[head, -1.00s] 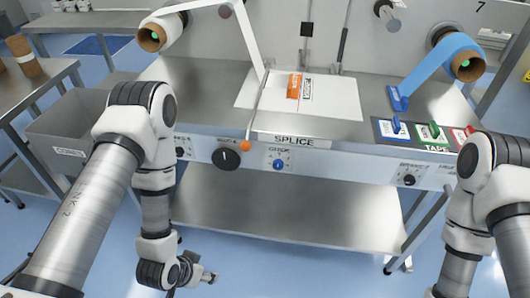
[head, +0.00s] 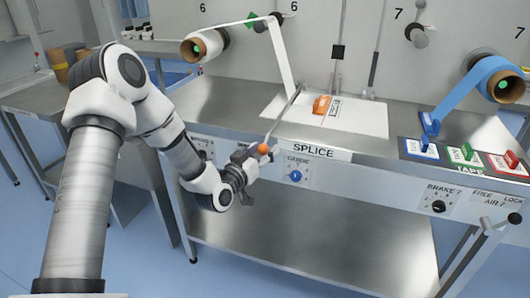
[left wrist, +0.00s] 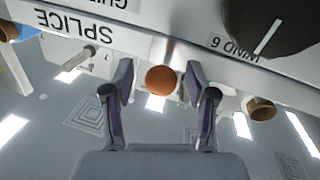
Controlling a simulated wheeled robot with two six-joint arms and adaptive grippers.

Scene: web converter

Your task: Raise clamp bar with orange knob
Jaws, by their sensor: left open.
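The clamp bar (head: 283,118) is a thin metal rod that slants from the white splice plate (head: 355,118) over the table's front edge. Its orange knob (head: 264,149) sits at the low front end, left of the SPLICE label. My left gripper (head: 247,165) is at the knob, below and beside it in the head view. In the left wrist view, the open fingers (left wrist: 160,80) stand on either side of the orange knob (left wrist: 161,81), with a visible gap on both sides. My right gripper is out of view.
A large black knob (left wrist: 268,22) is close to the gripper in the left wrist view. A blue GUIDE knob (head: 295,175) is right of the orange knob on the front panel. Space below the front panel is open.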

